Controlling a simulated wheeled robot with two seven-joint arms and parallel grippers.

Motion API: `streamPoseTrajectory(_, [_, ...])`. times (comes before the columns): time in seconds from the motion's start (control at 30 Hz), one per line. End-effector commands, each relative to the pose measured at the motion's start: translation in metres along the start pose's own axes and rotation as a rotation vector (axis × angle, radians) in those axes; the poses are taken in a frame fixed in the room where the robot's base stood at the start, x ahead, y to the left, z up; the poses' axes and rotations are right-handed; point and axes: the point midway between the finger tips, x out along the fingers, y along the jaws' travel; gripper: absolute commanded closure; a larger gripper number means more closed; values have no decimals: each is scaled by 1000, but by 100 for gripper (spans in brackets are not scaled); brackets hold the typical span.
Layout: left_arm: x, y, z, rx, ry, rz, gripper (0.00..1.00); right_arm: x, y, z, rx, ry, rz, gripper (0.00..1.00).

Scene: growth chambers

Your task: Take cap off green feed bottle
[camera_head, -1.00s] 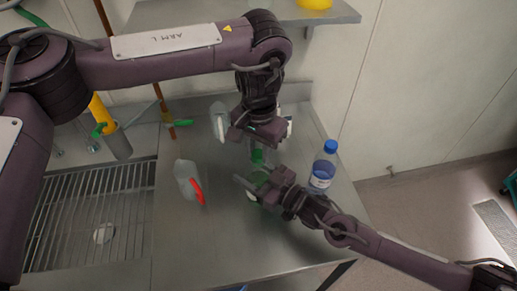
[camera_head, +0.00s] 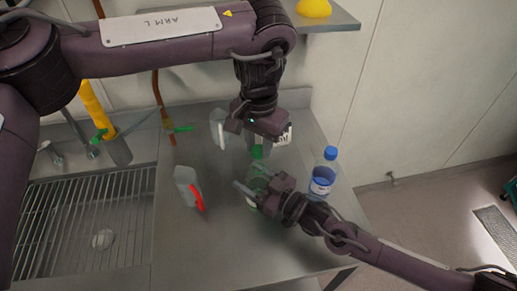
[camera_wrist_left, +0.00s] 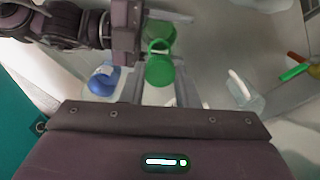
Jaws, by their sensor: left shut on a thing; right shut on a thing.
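The green feed bottle (camera_head: 252,203) stands on the steel counter, a clear body with green in it, partly hidden by my right gripper. My right gripper (camera_head: 256,192) is shut on the bottle's body from the right. My left gripper (camera_head: 257,146) points down above the bottle and is shut on the green cap (camera_head: 257,153).
A blue-capped bottle (camera_head: 322,176) stands close to the right of my right gripper. A clear container with a red part (camera_head: 189,186) stands to the left, and another clear container (camera_head: 218,128) behind. A sink grate (camera_head: 85,225) lies at left. The front counter is clear.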

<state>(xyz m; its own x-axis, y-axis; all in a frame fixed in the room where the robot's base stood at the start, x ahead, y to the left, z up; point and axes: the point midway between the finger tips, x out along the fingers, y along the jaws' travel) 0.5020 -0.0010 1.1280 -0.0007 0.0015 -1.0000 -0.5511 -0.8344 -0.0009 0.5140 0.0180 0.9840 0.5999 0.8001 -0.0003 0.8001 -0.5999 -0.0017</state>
Motion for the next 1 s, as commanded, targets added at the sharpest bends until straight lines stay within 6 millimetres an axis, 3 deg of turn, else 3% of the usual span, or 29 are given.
streamPoseTrajectory(0.13, [-16, 0, 0, 0, 0, -2, 100, 0, 0, 0, 0, 1, 0, 100])
streamPoseTrajectory(0.4, [-19, 0, 0, 0, -1, -1, 100, 0, 0, 0, 0, 1, 0, 100])
streamPoseTrajectory(0.43, [-19, 0, 0, 0, -1, -1, 100, 0, 0, 0, 0, 1, 0, 39])
streamPoseTrajectory(0.6, [-18, 0, 0, 0, -1, 0, 100, 0, 0, 0, 0, 1, 0, 17])
streamPoseTrajectory(0.87, [-18, 0, 0, 0, -1, 0, 100, 0, 0, 0, 0, 0, 0, 17])
streamPoseTrajectory(1.0, [-15, 0, 0, 0, -1, 0, 100, -11, 1, 2, 0, -2, 2, 17])
